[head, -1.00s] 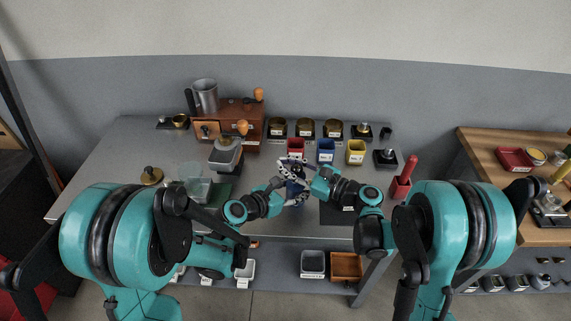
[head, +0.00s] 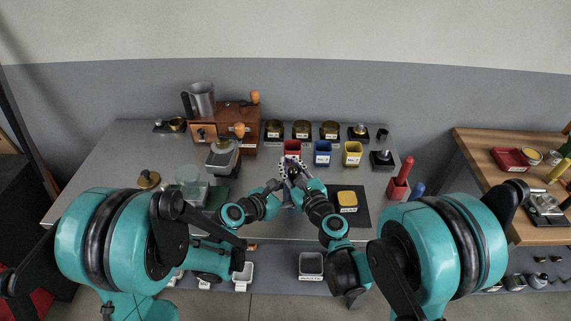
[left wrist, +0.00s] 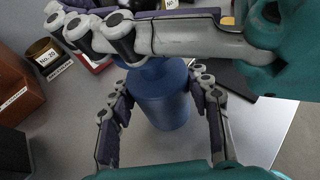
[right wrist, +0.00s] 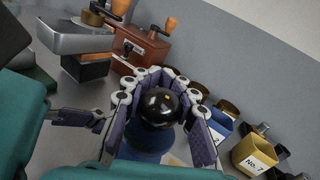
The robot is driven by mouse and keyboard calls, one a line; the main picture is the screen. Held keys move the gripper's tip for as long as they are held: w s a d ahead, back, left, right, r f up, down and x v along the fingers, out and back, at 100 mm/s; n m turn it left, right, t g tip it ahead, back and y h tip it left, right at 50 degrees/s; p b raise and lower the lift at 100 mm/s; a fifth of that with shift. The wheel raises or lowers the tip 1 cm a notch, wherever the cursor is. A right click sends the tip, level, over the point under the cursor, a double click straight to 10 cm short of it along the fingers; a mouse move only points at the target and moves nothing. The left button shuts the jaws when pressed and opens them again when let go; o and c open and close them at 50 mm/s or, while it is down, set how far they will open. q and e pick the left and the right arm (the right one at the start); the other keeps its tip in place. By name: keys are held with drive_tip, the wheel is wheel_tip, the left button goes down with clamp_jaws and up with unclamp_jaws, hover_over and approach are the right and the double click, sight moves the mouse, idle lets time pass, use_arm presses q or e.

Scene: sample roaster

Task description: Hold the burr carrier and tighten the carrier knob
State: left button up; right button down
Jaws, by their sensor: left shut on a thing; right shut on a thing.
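The burr carrier is a blue cylinder; it shows in the left wrist view (left wrist: 165,102) and, partly hidden, below the knob in the right wrist view (right wrist: 148,145). My left gripper (left wrist: 166,112) is shut around its sides. The carrier knob, a glossy black ball (right wrist: 161,107), sits on top of the carrier. My right gripper (right wrist: 158,112) is shut on the knob from above, its fingers curled around it. In the head view both grippers meet at the front middle of the table, the right one (head: 291,168) above the left, and they mostly hide the carrier.
Red, blue (head: 322,153) and yellow (head: 352,153) bins stand just behind the grippers. A dark mat (head: 360,216) with a yellow item (head: 347,201) lies to the right. A wooden grinder box (head: 237,120) stands at the back left. The table's front edge is close.

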drive_tip(key=shift+w+d+m+t+h, duration=0.15)
drive_tip(key=shift+m+t+h, duration=0.2)
drive_tip(key=shift+m+h, duration=0.4)
drive_tip(key=shift+d+m+t+h, duration=0.15)
drive_tip(key=shift+m+t+h, duration=0.25)
drive_tip(key=shift+h, duration=0.65)
drive_tip(key=shift+d, duration=0.1)
drive_tip(key=c, duration=1.2)
unclamp_jaws()
wheel_tip(320, 180, up, 10)
drive_tip(key=shift+r, duration=0.1)
